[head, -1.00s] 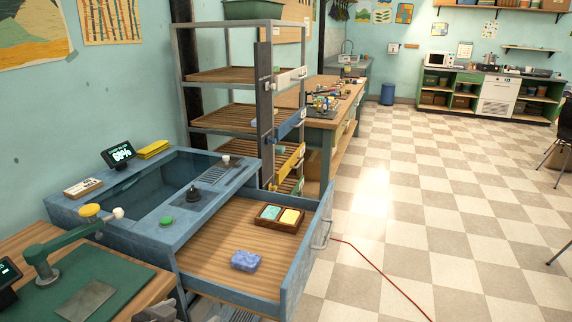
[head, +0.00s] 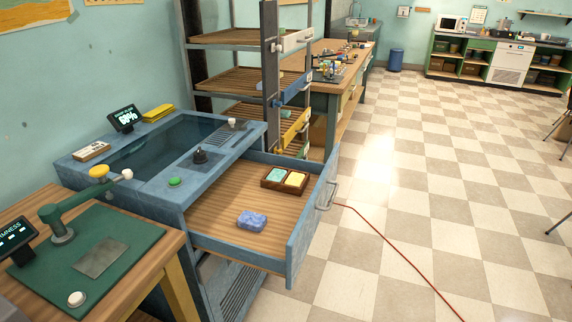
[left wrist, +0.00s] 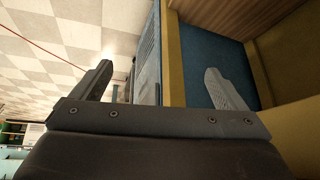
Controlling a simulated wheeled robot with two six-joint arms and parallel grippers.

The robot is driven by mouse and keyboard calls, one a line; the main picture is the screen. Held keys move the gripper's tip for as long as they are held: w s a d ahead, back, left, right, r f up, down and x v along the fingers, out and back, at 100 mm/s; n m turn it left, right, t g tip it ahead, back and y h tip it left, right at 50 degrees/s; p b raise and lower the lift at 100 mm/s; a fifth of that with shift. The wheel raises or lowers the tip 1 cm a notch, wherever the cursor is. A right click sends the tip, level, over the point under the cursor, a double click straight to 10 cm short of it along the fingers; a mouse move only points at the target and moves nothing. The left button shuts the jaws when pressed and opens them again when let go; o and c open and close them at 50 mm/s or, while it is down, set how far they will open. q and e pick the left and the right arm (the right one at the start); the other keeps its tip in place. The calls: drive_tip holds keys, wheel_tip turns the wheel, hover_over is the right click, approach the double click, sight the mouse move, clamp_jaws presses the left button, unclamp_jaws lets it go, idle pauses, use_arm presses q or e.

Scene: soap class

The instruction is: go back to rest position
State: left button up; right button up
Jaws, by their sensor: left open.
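My left gripper (left wrist: 165,88) shows in the left wrist view with its two fingers spread wide and nothing between them. Behind it are the tiled floor and the yellow and blue framing of a bench. No gripper shows in the head view. My right gripper is in neither current view.
A blue basin unit (head: 235,148) has its wooden drawer (head: 215,210) pulled open, holding a bluish soap bar (head: 252,220) and a brown tray (head: 264,182) with two coloured bars. A green-matted bench (head: 130,225) stands at left. A red cable (head: 400,252) crosses the open floor.

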use_arm(q)
drive_tip(key=s+a+f+n+g+y, duration=0.1)
drive_tip(key=s+a+g+y, duration=0.15)
drive_tip(key=s, duration=0.65)
wheel_tip(320, 180, down, 23)
drive_tip(key=a+g+h+p, duration=0.1)
drive_tip(key=a+p, duration=0.1)
drive_tip(key=p, duration=0.1)
drive_tip(key=s+d+f+g+p, duration=0.1)
drive_tip(key=s+f+p, duration=0.1)
drive_tip(key=s+f, duration=1)
drive_tip(key=shift+s+d+f+h, duration=0.2)
drive_tip(key=shift+s+d+h, duration=0.15)
drive_tip(key=shift+s, duration=1.3)
drive_tip(key=shift+g, duration=0.25)
